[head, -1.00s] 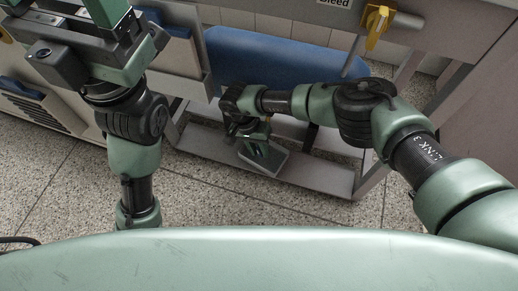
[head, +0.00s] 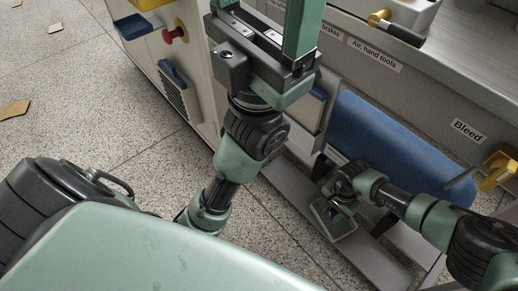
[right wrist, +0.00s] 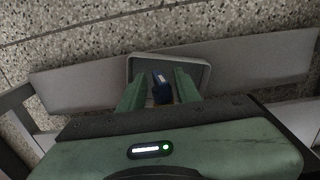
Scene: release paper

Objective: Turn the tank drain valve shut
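The blue tank (head: 390,145) lies under the bench in the head view. In the right wrist view a small valve handle (right wrist: 161,88), dark blue and black with a brass-coloured part beside it, shows between the two green fingers of my right gripper (right wrist: 160,90). The fingers stand apart with a gap around the handle. In the head view my right gripper (head: 337,205) is low below the tank, its fingertips hard to make out. My left gripper (head: 265,20) is raised at the top, fingers apart and empty, tips out of frame.
A grey tray (right wrist: 203,72) sits under the valve on a lower shelf (right wrist: 250,62). A yellow valve (head: 497,170) is by the "Bleed" label (head: 467,131). A cabinet with a red knob (head: 176,33) stands left of the bench. The speckled floor (head: 90,100) is mostly clear.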

